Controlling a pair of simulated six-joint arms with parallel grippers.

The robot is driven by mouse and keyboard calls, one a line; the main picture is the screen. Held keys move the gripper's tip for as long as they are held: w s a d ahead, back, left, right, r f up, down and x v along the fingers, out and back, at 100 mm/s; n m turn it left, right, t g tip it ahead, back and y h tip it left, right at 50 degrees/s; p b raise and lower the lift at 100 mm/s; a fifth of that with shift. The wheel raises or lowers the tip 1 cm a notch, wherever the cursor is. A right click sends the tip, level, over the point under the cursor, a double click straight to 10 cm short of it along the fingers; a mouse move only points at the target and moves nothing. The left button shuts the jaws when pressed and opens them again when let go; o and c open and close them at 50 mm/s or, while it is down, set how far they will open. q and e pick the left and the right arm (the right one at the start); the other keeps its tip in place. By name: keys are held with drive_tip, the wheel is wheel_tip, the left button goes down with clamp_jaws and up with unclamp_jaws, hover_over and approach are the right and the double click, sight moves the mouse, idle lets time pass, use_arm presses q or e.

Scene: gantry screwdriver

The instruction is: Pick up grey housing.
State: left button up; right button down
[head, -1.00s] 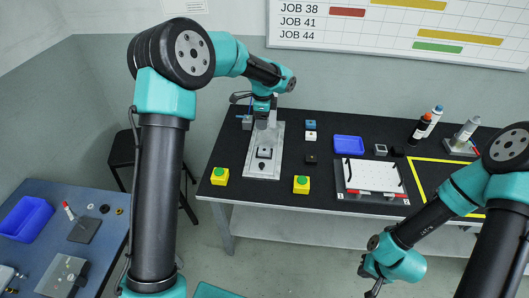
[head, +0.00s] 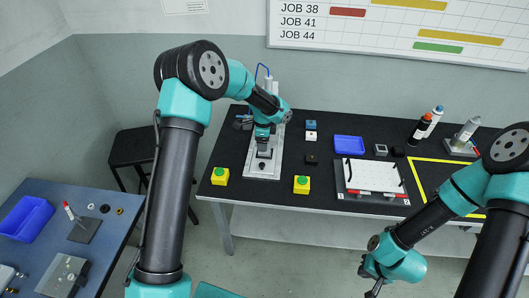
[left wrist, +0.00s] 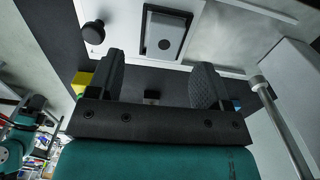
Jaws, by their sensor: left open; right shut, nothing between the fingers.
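The grey housing looks to be the grey block (left wrist: 164,30) framed in black on the light metal plate in the left wrist view. In the head view my left gripper (head: 263,148) is over that spot and largely covers it. The left gripper's fingers (left wrist: 160,80) are wide apart and empty, short of the block, which lies ahead of the gap between them. My right gripper (head: 372,290) is shut and empty at the bottom edge of the head view, low in front of the table.
The metal base plate (head: 252,168) carries a black knob (left wrist: 94,32) beside the block and a column (left wrist: 265,90). Yellow button boxes (head: 220,177) (head: 302,185) flank it. Small blocks (head: 311,136), a blue tray (head: 349,145) and a white board (head: 373,175) stand to the right.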

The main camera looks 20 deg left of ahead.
use_arm(q)
drive_tip(key=shift+w+f, duration=0.15)
drive_tip(key=shift+f, duration=1.15)
drive_tip(key=shift+w+f, duration=0.15)
drive_tip(key=shift+f, duration=1.15)
drive_tip(key=shift+d, duration=0.1)
drive_tip(key=c, duration=1)
